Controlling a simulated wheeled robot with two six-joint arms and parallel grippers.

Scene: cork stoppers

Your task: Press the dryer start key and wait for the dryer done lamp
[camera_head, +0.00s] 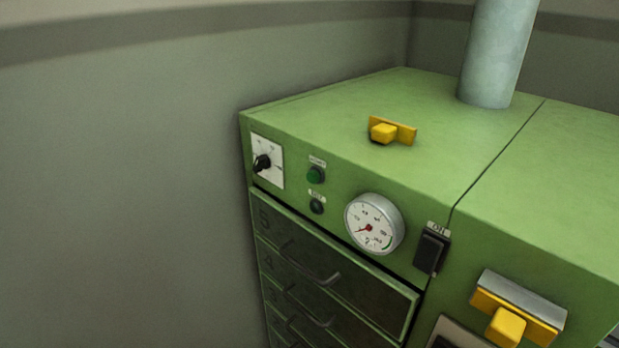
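The dryer is a green metal cabinet (340,110) that fills the right half of the head view. A round green key (315,174) sits on its front panel under a small label too blurred to read. Just below, under another blurred label, is a small round dark element (317,206), which looks unlit. I cannot tell for sure which of the two is the start key and which the done lamp. A black rocker switch (432,250) marked ON is farther right. Neither of my grippers is in view.
A black knob (262,162) on a white dial plate and a round gauge (374,224) flank the key. Drawers with handles (320,279) lie below. Yellow latches (393,131) (507,326) and a grey pipe (497,55) stick out. A bare wall (120,180) stands left.

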